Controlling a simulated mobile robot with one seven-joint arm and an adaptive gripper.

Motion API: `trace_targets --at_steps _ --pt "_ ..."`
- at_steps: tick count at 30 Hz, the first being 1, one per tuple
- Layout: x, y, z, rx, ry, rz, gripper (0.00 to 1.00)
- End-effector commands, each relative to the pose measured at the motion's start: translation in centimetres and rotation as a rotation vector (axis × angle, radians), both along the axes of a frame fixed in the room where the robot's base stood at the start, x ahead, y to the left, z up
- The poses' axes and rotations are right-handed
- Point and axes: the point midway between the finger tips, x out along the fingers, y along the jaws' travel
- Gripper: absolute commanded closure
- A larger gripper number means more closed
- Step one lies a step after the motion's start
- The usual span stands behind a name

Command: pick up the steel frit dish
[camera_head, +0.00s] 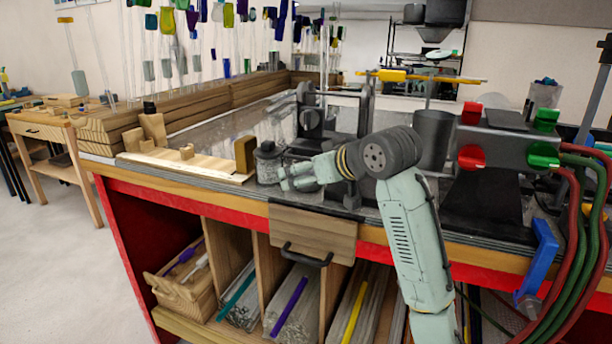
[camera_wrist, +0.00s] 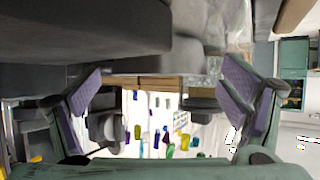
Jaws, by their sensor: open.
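A small round dark-grey metal vessel (camera_head: 268,163) with a knob-like top stands near the bench's front edge in the head view. It may be the steel frit dish, but I cannot tell for sure. My gripper (camera_head: 284,178) is low over the bench, just right of this vessel and very close to it; I cannot tell whether they touch. In the wrist view my gripper (camera_wrist: 158,88) has its two purple-padded fingers wide apart with nothing clearly held between them. A large dark-grey surface (camera_wrist: 80,30) fills the upper left there, too close to identify.
A pale wooden board (camera_head: 185,165) with blocks lies left of the vessel. A black metal stand (camera_head: 362,110) rises behind my gripper. A burner with red and green knobs (camera_head: 500,140) and hoses stands right.

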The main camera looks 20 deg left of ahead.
Motion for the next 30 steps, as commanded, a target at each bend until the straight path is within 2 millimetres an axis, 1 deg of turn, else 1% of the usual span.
trace_targets --at_steps 7,8,30 --pt "0.12 0.2 -0.16 0.001 -0.001 0.0 0.09" --pt "0.11 0.21 -0.16 0.001 -0.001 0.0 0.1" --pt "0.1 0.18 -0.12 0.001 -0.001 0.0 0.6"
